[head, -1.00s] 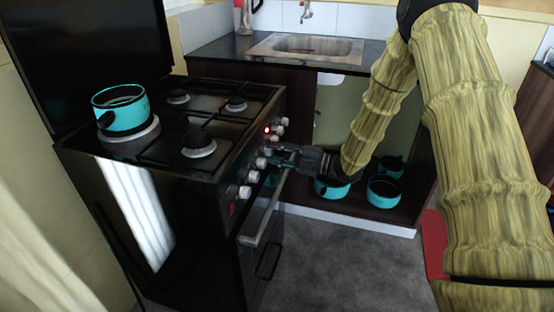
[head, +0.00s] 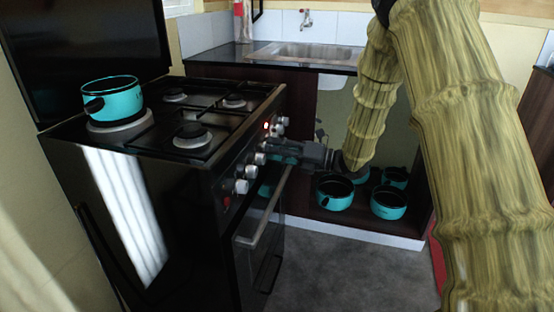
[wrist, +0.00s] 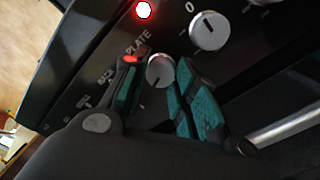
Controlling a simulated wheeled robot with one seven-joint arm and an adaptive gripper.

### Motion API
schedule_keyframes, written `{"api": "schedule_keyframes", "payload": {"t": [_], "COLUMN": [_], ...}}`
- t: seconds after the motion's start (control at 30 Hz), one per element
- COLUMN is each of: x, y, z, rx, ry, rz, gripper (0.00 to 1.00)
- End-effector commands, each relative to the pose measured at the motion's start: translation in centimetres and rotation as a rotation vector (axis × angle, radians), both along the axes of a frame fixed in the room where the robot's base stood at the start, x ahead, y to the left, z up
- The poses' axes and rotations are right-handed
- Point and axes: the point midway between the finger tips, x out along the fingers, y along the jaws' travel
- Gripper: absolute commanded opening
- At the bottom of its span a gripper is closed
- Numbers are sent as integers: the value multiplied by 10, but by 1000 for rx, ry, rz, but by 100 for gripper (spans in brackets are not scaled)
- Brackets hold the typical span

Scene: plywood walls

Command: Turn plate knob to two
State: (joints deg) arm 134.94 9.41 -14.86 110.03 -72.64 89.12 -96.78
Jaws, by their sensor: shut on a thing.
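The stove's front panel carries a row of knobs. In the wrist view, the knob (wrist: 160,71) beside the word PLATE is silver and round, with a dark marker line at its top. My gripper (wrist: 161,84) is shut on this knob, one teal-padded finger on each side. In the head view, my gripper (head: 272,151) reaches the panel from the right. Its fingertips partly hide the knobs there. The number that the plate knob points at cannot be read.
Another knob (wrist: 209,31) marked 0 sits close by, near a lit red lamp (wrist: 144,9). The oven handle (head: 262,222) runs below the panel. A teal pot (head: 118,100) stands on the stove's left burner. Several teal pots stand in the open cabinet under the sink (head: 305,52).

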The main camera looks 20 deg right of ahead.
Motion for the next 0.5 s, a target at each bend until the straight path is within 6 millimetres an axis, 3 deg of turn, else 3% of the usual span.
{"api": "schedule_keyframes", "payload": {"t": [0.03,0.5], "x": [-2,-3], "y": [2,2], "z": [-8,-5], "rx": [-18,-98], "ry": [-17,-135], "rz": [5,6], "gripper": [4,4]}}
